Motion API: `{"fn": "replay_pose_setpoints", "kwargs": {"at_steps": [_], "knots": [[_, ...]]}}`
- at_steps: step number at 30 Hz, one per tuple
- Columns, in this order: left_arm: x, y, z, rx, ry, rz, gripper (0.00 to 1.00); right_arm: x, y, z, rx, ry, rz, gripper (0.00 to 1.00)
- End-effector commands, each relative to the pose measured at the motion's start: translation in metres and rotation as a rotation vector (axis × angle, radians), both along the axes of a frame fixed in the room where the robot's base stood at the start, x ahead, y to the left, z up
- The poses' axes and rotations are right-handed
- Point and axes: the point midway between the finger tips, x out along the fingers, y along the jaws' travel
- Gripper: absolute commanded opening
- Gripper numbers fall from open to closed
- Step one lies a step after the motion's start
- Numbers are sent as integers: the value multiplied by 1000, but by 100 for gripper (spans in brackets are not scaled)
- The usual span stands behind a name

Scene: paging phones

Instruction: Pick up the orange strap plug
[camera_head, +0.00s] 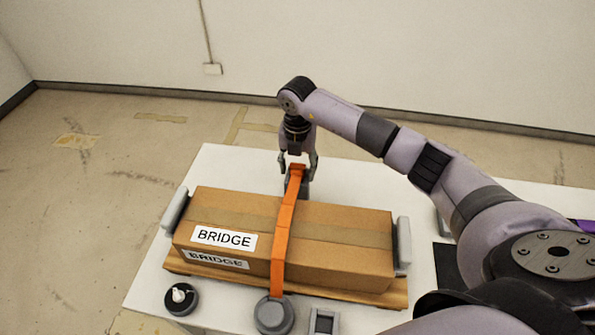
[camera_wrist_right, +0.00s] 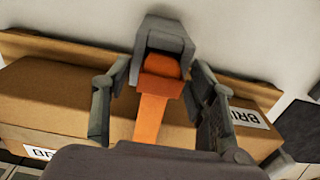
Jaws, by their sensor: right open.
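An orange strap (camera_head: 284,222) runs over a brown cardboard box (camera_head: 345,225) marked BRIDGE. Its front end meets a round grey part (camera_head: 274,314). At its far end, the orange plug (camera_head: 297,169) sits at a grey holder (camera_head: 304,187) behind the box. In the right wrist view the plug (camera_wrist_right: 162,66) shows inside the grey holder (camera_wrist_right: 164,38), in line with the strap (camera_wrist_right: 150,118). My right gripper (camera_head: 298,174) is open above the plug, with one finger on each side. In the right wrist view, gaps show between fingers and plug. My left gripper is out of view.
The box lies on a wooden board (camera_head: 394,297) between two grey end stops (camera_head: 175,207) (camera_head: 403,242) on a white table (camera_head: 350,180). A black round base with a white knob (camera_head: 181,296) and a small grey frame (camera_head: 323,321) stand in front. The table's back is mostly clear.

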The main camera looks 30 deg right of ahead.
Motion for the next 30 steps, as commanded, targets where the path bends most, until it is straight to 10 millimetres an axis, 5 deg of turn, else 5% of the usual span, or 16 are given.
{"fn": "replay_pose_setpoints", "kwargs": {"at_steps": [25,30], "knots": [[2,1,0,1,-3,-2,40,0,0,1,0,0,0,0],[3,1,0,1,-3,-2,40,0,0,1,1,-1,0,0]]}}
